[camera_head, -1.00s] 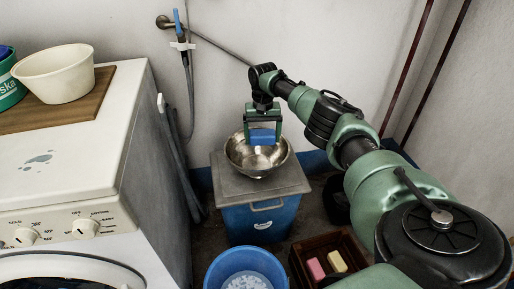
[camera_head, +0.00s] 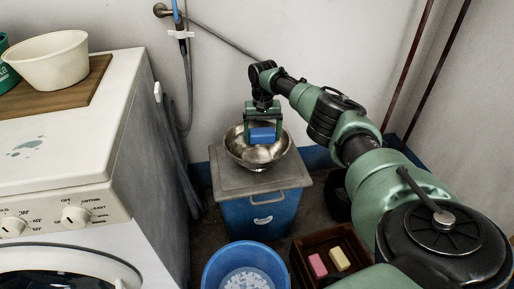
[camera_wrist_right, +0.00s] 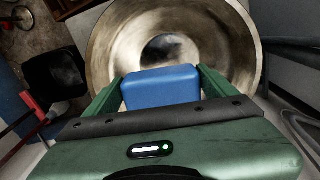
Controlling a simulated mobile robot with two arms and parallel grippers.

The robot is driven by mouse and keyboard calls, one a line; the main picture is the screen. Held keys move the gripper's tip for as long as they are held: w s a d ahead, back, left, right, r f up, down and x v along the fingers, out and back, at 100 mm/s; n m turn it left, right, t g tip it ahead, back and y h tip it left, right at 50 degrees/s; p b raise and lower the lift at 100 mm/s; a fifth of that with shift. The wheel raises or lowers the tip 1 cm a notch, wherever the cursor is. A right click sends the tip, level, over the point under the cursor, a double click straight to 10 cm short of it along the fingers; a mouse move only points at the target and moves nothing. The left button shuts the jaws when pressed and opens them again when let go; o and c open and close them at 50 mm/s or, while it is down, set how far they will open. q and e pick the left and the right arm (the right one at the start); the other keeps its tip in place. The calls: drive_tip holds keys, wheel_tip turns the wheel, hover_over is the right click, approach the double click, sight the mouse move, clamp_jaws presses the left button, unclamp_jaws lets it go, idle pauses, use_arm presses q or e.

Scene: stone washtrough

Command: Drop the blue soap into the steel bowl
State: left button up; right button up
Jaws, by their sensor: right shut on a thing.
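The blue soap (camera_head: 262,135) is a small block between the fingers of my right gripper (camera_head: 263,138). The gripper is shut on it and holds it over the steel bowl (camera_head: 238,152). In the right wrist view the soap (camera_wrist_right: 162,88) sits between the two green fingers, with the round bowl (camera_wrist_right: 112,45) beyond it. The bowl stands on the grey lid of a blue bin and looks empty where I can see inside. My left gripper is not in view.
The lidded blue bin (camera_head: 258,222) stands against the wall. In front are a blue bucket (camera_head: 212,268) with white contents and a brown crate (camera_head: 302,248) holding a pink soap (camera_head: 317,265) and a yellow soap (camera_head: 340,258). A washing machine (camera_head: 70,150) fills the left.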

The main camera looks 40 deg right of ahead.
drive_tip(key=o, duration=1.4)
drive_tip(key=shift+c, duration=0.2)
drive_tip(key=shift+r, duration=0.1)
wheel_tip(320, 180, up, 4)
drive_tip(key=shift+f+p, duration=0.25)
drive_tip(key=shift+p, duration=0.45)
wheel_tip(320, 180, up, 4)
drive_tip(key=shift+r+p, duration=0.1)
drive_tip(key=shift+p, duration=0.4)
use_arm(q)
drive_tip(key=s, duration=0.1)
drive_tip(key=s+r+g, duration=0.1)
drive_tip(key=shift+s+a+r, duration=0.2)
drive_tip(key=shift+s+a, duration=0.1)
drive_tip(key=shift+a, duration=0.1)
